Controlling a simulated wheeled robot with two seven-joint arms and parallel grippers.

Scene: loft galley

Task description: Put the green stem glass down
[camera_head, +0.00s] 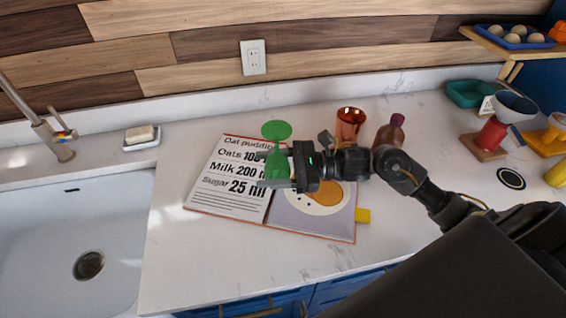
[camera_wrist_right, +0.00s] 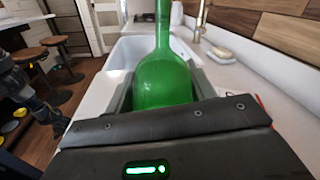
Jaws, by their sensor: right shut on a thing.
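The green stem glass (camera_head: 277,131) is upside down, with its round foot at the top and its bowl between the fingers of my right gripper (camera_head: 268,169). In the right wrist view the green bowl (camera_wrist_right: 163,82) fills the space between the fingers, and the stem points up. The right gripper is shut on the bowl. In the head view the glass is over the open recipe book (camera_head: 222,205). Its rim is hidden, and I cannot tell whether it touches the page.
A copper cup (camera_head: 351,122) and a brown bottle (camera_head: 391,131) stand behind my right forearm. The sink (camera_head: 60,225) and a soap dish (camera_head: 141,144) are to the left. Bare counter (camera_head: 195,260) lies in front of the book. A green tray (camera_head: 470,94) is at the back right.

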